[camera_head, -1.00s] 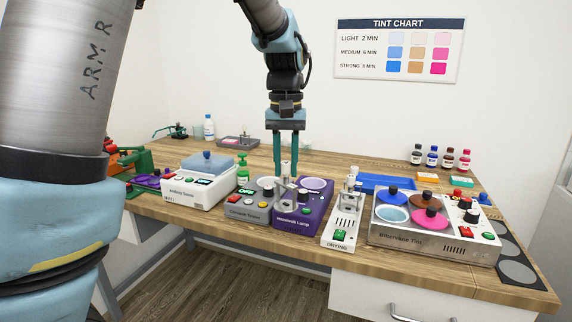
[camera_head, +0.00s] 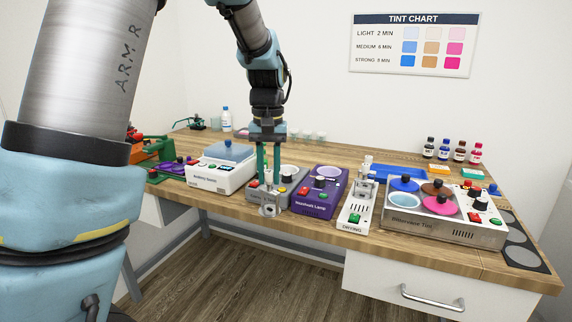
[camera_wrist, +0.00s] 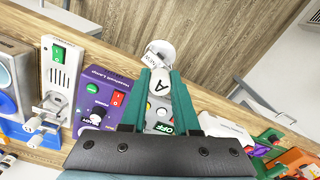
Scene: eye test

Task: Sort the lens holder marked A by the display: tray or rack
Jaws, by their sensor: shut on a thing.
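My gripper (camera_head: 268,182) points down over the front of a grey unit (camera_head: 293,180). It is shut on a pale lens holder (camera_head: 269,210), which hangs near that unit's front; whether it touches is unclear. In the wrist view the holder's cap, marked A (camera_wrist: 158,86), sits between the green fingertips, with its round lens end (camera_wrist: 162,50) beyond. The grey unit's green display (camera_wrist: 163,128) seems to read OFF, partly hidden by the fingers. A white stand labelled DRYING (camera_head: 352,222) carries another holder (camera_wrist: 40,122).
The purple lamp unit (camera_head: 318,196) stands just right of the grey unit. A white box unit (camera_head: 221,173) stands close on the left. The tint unit (camera_head: 440,226) is at the right, with several bottles (camera_head: 460,152) behind. Free wood lies behind the units.

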